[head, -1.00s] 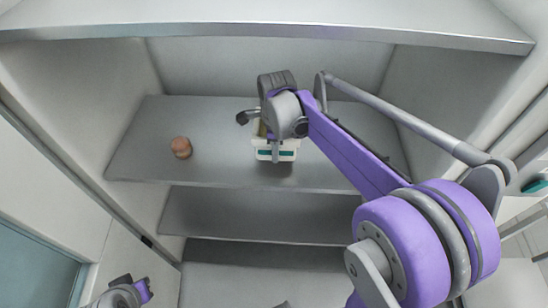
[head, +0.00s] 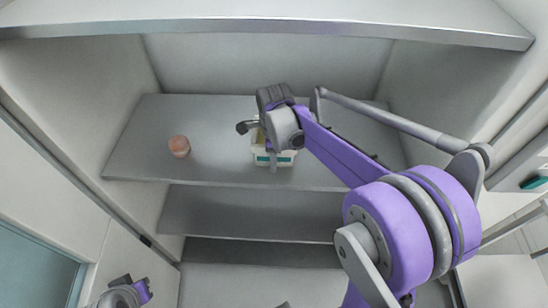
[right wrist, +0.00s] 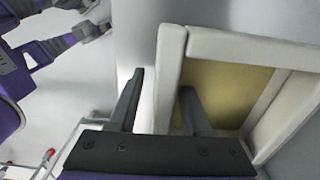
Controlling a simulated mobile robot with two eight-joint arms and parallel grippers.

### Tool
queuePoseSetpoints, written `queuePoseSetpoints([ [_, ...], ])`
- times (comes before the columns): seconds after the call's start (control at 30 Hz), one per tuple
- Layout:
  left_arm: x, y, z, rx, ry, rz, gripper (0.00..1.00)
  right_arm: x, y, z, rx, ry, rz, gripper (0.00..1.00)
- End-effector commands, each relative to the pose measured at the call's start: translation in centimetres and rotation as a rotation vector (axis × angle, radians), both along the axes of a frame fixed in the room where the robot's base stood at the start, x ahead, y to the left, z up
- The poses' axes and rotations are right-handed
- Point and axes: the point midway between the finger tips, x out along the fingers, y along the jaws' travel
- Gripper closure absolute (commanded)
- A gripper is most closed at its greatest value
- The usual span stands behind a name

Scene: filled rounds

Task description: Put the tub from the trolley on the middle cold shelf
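The tub (head: 259,150) is a small pale container with a green stripe, at the middle shelf (head: 225,175) right of centre. In the right wrist view, its pale rim (right wrist: 250,48) and yellowish inside (right wrist: 228,88) show close up. My right gripper (right wrist: 163,95) straddles one tub wall, one finger inside and one outside. A gap shows between the outer finger and the wall, so the fingers look open. In the head view, my right gripper (head: 272,150) hides part of the tub. My left gripper (head: 140,290) is low at the left; its fingers are unclear.
An upper shelf (head: 270,28) overhangs and a lower shelf (head: 250,213) lies beneath. Side walls close in the cabinet. The shelf between the round item and the tub is clear.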

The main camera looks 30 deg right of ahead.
Motion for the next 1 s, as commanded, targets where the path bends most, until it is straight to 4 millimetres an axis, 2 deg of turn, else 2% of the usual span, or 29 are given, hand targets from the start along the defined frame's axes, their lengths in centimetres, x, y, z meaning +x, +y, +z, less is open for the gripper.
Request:
queuePoseSetpoints([
  [0.17,0.0,0.0,0.0,0.0,0.0,0.0,1.0,0.0,0.0,0.1,0.0,0.0,0.0,0.51],
  [0.33,0.1,0.0,0.4,0.0,-0.003,0.0,1.0,0.0,0.0,1.4,-0.001,-0.001,0.0,0.51],
  [0.73,0.3,0.0,0.9,0.0,-0.006,0.0,1.0,0.0,0.0,9.6,0.0,0.0,0.0,0.51],
  [0.9,0.4,0.0,1.0,0.0,-0.007,0.0,1.0,0.0,0.0,11.7,0.0,0.0,0.0,0.51],
  [1.0,0.4,0.0,1.0,0.0,-0.007,0.0,1.0,-0.2,0.1,12.1,0.0,-0.004,0.018,0.51],
])
